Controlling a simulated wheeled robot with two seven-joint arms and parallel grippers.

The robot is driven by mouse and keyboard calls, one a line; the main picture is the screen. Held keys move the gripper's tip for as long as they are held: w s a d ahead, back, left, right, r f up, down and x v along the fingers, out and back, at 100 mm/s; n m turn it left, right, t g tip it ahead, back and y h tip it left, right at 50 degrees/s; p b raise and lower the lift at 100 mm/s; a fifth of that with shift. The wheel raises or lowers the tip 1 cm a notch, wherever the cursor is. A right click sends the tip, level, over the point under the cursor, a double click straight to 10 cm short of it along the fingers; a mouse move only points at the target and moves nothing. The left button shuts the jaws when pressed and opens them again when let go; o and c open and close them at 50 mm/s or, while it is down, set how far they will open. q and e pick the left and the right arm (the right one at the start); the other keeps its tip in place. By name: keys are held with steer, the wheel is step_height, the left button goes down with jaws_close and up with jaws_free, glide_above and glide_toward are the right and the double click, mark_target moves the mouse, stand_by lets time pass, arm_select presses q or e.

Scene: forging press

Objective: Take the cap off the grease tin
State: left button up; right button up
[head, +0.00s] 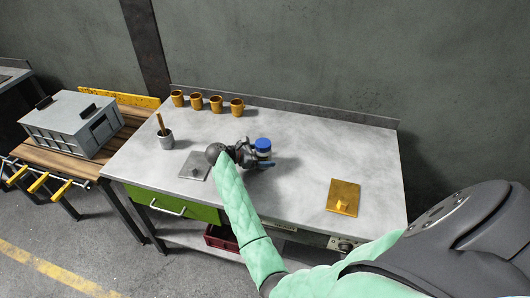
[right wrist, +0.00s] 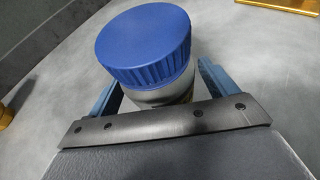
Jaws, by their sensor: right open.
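The grease tin shows in the head view as a small grey body with a blue cap (head: 263,145) on top, standing on the grey workbench (head: 310,150). In the right wrist view the ribbed blue cap (right wrist: 145,42) sits on the tin's grey body (right wrist: 168,92). My right gripper (head: 262,160) is at the tin. Its two blue-grey fingers (right wrist: 160,90) stand open on either side of the tin's body, below the cap. I cannot tell whether they touch it. My left gripper is not in view.
Several orange cups (head: 216,104) stand along the back edge. A grey pot (head: 166,141) with a brown handle and a grey plate (head: 195,166) are left of the gripper. A yellow plate (head: 343,197) lies at the right. The bench's back right is clear.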

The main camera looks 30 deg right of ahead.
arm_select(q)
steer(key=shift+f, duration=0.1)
arm_select(e)
steer(key=c, duration=1.4)
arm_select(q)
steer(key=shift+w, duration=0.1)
arm_select(e)
steer(key=shift+c, duration=0.4)
steer(key=shift+r, duration=0.1)
